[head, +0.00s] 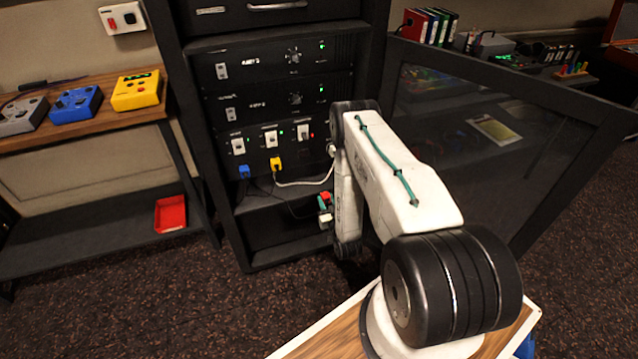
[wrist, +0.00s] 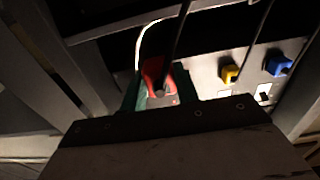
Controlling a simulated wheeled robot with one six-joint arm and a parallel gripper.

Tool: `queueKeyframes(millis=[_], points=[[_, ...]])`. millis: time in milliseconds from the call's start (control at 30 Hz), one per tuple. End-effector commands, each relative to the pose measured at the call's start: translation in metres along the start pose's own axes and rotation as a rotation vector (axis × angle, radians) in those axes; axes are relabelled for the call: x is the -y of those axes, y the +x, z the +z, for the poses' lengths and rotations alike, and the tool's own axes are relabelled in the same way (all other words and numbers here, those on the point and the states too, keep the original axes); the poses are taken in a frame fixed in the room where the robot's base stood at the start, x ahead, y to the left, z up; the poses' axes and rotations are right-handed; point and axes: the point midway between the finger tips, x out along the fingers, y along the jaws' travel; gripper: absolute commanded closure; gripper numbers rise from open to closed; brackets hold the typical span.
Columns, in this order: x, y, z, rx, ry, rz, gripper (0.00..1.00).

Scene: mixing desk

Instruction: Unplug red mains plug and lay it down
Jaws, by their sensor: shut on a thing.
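The red mains plug (wrist: 153,72) is between the green fingertips of my gripper (wrist: 160,92) in the wrist view, with a dark cable running up from it. In the head view the red plug (head: 326,197) shows small beside my arm, with my gripper (head: 325,213) on it. It hangs lower than the row of plugs and looks clear of the rack's socket panel (head: 257,146). A blue plug (head: 244,171) and a yellow plug (head: 275,163) sit in that panel. My arm hides the panel's right end.
A red tray (head: 170,214) stands on the lower shelf at the left. The wooden shelf above holds a yellow box (head: 137,91) and a blue box (head: 75,104). The glass rack door (head: 470,140) stands open at the right. A white cable (head: 305,183) hangs in front of the rack.

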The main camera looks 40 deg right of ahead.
Motion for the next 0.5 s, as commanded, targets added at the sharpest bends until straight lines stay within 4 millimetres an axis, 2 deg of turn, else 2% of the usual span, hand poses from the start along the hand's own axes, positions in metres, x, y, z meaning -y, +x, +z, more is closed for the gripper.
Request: queueKeyframes(millis=[67,233,500], points=[[-0.001,-0.006,0.009,0.000,0.000,-0.006,1.00],[0.003,0.003,0.004,-0.003,-0.001,-0.023,1.00],[0.003,0.028,0.008,-0.003,0.000,-0.022,1.00]])
